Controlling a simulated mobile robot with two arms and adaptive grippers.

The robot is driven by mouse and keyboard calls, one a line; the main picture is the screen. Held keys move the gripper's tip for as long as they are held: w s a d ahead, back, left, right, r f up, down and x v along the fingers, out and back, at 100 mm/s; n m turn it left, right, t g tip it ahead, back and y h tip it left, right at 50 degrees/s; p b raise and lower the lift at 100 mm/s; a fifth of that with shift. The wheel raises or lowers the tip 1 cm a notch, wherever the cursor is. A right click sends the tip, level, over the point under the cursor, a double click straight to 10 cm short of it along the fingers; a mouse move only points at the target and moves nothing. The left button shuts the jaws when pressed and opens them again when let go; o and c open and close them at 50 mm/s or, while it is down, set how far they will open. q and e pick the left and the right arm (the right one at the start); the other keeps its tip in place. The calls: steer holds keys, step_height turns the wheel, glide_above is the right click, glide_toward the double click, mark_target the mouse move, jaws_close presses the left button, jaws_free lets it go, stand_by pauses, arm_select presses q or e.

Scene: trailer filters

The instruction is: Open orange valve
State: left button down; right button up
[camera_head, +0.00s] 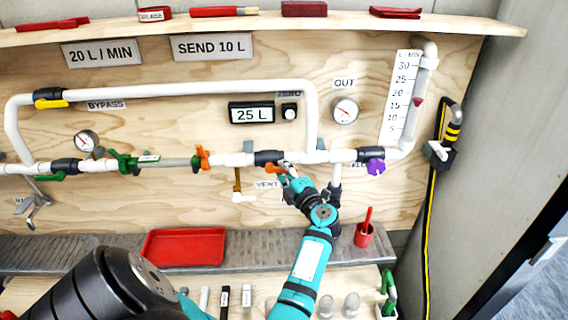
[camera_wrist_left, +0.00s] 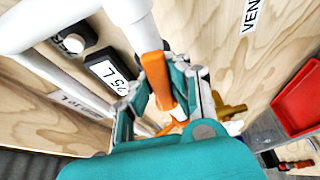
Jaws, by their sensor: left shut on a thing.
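The orange valve (camera_head: 273,169) sits on the white pipe, just right of the middle of the panel and above the VENT label. My left gripper (camera_head: 287,170) reaches up to it from below. In the left wrist view, the orange handle (camera_wrist_left: 153,72) lies between the two fingers of my left gripper (camera_wrist_left: 165,92), which are shut on it. The fingers partly hide the handle in the head view. My right gripper is in neither view.
Another orange handle (camera_head: 202,157) sits further left on the same pipe. A purple knob (camera_head: 376,167) is close on the right. A 25 L display (camera_head: 251,114) and a round gauge (camera_head: 345,110) are above. A red tray (camera_head: 184,247) and red cup (camera_head: 364,235) stand below.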

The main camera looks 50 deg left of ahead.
arm_select(q)
steer(key=shift+w+r+n, duration=0.1)
steer(key=shift+r+n, duration=0.3)
steer(key=shift+r, duration=0.05)
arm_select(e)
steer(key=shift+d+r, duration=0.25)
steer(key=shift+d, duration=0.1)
arm_select(q)
steer(key=c, duration=1.2)
jaws_free()
steer(key=shift+f, duration=0.15)
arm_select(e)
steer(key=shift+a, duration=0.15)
arm_select(q)
steer(key=shift+f, duration=0.1)
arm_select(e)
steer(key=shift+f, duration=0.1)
